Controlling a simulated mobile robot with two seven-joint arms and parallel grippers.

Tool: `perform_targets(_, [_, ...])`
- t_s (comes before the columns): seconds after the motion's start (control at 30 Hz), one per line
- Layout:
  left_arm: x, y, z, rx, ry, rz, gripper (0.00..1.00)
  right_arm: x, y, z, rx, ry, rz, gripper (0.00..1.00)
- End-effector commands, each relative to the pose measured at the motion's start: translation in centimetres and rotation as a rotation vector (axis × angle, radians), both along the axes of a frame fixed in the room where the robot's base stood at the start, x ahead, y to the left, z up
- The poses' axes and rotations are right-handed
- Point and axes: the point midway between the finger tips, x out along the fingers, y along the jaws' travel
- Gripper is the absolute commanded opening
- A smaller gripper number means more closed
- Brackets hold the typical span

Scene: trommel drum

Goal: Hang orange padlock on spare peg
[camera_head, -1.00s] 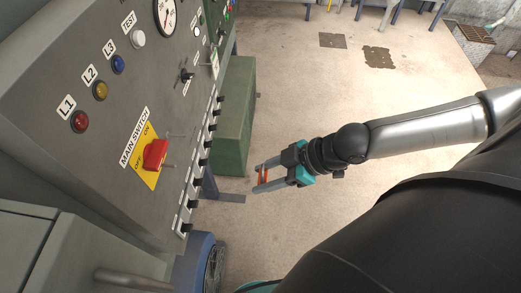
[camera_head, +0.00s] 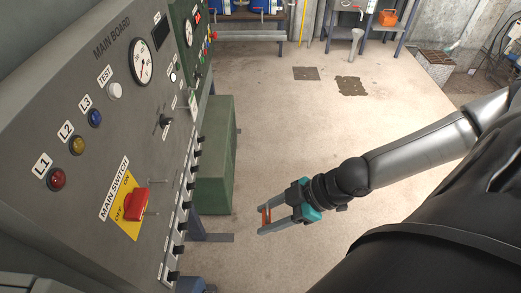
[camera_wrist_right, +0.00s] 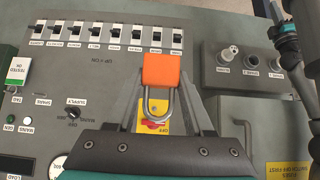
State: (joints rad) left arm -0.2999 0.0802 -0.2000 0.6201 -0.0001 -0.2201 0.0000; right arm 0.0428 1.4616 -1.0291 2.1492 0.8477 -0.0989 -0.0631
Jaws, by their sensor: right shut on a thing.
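The orange padlock (camera_wrist_right: 161,70) has a grey metal shackle and is held between the fingers of my right gripper (camera_wrist_right: 163,78). In the head view the right gripper (camera_head: 264,221) is shut on the padlock (camera_head: 265,216), out in front of the panel and apart from it. In the wrist view the padlock and fingers hide part of the yellow switch plate (camera_wrist_right: 161,126).
The grey control panel (camera_head: 75,125) fills the left side, with lamps, a gauge and a row of black switches (camera_head: 180,226) along its edge. A white tag (camera_head: 193,103) hangs there. A green cabinet (camera_head: 214,160) stands behind. The floor between the panel and my right arm is clear.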

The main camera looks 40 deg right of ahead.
Motion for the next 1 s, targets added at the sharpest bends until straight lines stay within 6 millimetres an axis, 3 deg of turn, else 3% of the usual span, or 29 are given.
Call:
perform_targets(0.5, [0.0,0.0,-2.6,0.000,0.000,0.000,0.00,-1.5,-2.1,-0.1,0.000,0.000,0.000,0.00])
perform_targets(1.0, [0.0,0.0,-2.6,0.000,0.000,0.000,0.00,-1.5,-2.1,0.1,0.002,-0.001,0.000,0.00])
